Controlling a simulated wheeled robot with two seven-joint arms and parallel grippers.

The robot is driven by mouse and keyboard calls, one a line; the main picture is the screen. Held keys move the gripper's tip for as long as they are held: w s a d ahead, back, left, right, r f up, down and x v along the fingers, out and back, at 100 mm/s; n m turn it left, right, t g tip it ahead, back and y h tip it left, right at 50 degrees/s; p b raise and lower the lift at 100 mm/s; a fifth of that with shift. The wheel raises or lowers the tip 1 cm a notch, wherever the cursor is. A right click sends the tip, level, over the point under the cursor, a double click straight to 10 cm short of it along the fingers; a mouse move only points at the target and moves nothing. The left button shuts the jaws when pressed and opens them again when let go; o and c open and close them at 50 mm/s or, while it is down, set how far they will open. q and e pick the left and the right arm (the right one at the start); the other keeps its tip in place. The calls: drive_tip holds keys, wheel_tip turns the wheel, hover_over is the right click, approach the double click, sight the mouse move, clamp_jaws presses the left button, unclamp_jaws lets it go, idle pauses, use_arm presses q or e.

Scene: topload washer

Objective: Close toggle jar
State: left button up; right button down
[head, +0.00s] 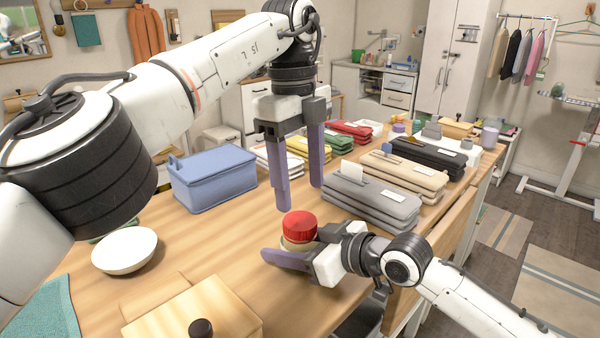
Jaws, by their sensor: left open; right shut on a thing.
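A small jar (296,243) with a red lid (299,226) is near the front right edge of the wooden table. The lid sits on top of the jar; whether it is fully seated I cannot tell. My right gripper (292,256) comes in from the right and is shut around the jar's lower body, hiding much of it. My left gripper (300,196) points down above and just behind the lid, with its two purple fingers apart and nothing between them.
A blue lidded box (213,178) stands behind on the left. Folded grey cloths (372,200) and other stacks lie to the right and behind. A white bowl (125,250) and a wooden box (195,312) are at the front left. Bare table lies between bowl and jar.

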sight(300, 220)
use_arm(q)
drive_tip(key=n, duration=0.4)
drive_tip(key=shift+r, duration=0.35)
drive_tip(key=n, duration=0.3)
drive_tip(key=shift+r+y, duration=0.25)
drive_tip(key=shift+y, duration=0.05)
drive_tip(key=shift+f, duration=0.1)
drive_tip(key=shift+f, duration=3.95)
